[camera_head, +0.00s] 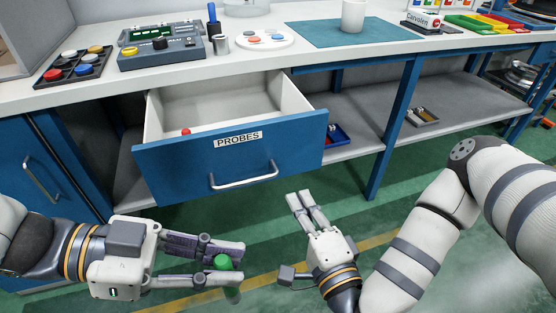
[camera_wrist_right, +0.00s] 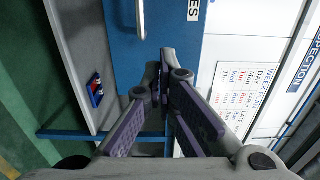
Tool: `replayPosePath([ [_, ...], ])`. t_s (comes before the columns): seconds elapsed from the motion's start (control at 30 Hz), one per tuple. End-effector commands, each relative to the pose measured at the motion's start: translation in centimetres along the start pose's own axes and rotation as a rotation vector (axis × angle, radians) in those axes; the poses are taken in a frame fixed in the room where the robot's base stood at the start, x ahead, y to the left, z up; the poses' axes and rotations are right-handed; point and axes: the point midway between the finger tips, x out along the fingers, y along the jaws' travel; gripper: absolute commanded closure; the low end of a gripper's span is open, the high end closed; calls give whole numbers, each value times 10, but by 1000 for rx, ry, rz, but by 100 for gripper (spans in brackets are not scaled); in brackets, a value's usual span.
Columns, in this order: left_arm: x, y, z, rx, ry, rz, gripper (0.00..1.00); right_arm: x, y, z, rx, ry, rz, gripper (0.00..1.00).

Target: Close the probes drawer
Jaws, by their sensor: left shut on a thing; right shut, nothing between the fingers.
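The probes drawer (camera_head: 300,152) stands pulled out of the workbench, with a blue front, a white "PROBES" label and a silver handle (camera_head: 245,180). A small red-topped item (camera_head: 186,131) lies inside it. My right gripper (camera_head: 299,194) is shut and empty, below and in front of the drawer's right part, apart from it in the head view. In the right wrist view the blue drawer front (camera_wrist_right: 170,25) is beyond the closed fingers (camera_wrist_right: 160,65). My left gripper (camera_head: 242,263) is shut on a green cylinder (camera_head: 222,263), in front of and below the drawer.
The white benchtop (camera_head: 110,92) above carries a button tray (camera_head: 75,68), a grey meter (camera_head: 160,52), a round plate (camera_head: 264,39), a blue mat (camera_head: 340,32) and a white cup (camera_head: 353,15). A blue bench leg (camera_head: 390,130) stands right of the drawer. A lower shelf (camera_head: 455,105) holds small trays.

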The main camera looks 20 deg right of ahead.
Motion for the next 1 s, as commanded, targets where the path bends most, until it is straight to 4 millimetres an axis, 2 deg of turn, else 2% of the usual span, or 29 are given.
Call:
replayPosePath([
  [0.07,3,0,8,-12,3,4,100,15,2,0,-3,-1,0,100],
  [0.4,3,-1,8,-13,3,3,100,90,1,0,-3,0,1,100],
  [0.53,4,-1,8,-14,3,3,100,111,1,0,-3,0,2,100],
  [0.7,4,-1,9,-15,4,3,100,126,2,1,-3,-3,4,100],
  [1.0,4,-1,9,-15,4,3,100,128,2,1,-3,-3,4,100],
])
